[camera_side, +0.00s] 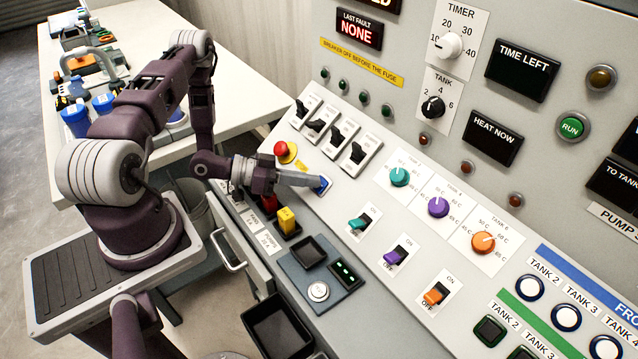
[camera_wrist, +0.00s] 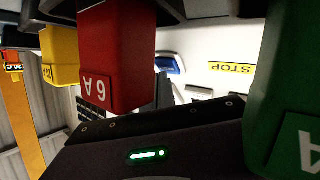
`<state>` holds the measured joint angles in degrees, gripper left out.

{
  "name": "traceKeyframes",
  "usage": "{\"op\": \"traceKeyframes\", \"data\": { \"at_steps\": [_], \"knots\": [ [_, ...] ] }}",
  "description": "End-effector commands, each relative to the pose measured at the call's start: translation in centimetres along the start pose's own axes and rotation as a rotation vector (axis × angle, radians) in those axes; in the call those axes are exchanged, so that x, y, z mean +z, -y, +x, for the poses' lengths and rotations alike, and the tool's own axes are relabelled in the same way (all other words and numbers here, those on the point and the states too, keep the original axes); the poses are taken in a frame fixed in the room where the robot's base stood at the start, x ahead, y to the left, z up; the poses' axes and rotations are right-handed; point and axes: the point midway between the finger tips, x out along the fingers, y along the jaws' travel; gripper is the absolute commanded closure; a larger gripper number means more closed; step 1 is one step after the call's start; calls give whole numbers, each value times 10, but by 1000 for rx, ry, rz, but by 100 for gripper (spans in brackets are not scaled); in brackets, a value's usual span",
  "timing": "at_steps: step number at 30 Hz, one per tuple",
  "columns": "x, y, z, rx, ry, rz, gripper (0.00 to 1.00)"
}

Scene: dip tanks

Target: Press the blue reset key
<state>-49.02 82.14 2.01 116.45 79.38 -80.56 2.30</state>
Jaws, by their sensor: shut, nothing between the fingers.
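The blue reset key (camera_side: 323,186) is a small blue key on the sloped grey console, below the row of black rocker switches. My gripper (camera_side: 320,182) is shut and empty, its fingertips at the key and covering part of it. I cannot tell whether the tips touch the key or whether it is pushed down. The blue key (camera_wrist: 170,66) also shows in the wrist view, upper middle, partly hidden behind a red fuse. I cannot make out the fingers clearly in that view.
A red stop button (camera_side: 281,149) sits on the console behind my gripper. Red (camera_side: 269,203) and yellow (camera_side: 287,220) fuses stand below my wrist. A dark block with green lights (camera_side: 345,272) and a black bin (camera_side: 277,327) are lower down. Coloured knobs lie to the right.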

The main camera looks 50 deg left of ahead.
Motion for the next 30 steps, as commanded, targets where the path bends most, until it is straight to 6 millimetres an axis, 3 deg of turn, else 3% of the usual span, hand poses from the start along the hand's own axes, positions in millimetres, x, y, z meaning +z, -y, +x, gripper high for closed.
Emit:
{"op": "traceKeyframes", "data": {
  "at_steps": [30],
  "knots": [
    [6, 4, 5, -1, 5, -5, 100]
  ]
}}
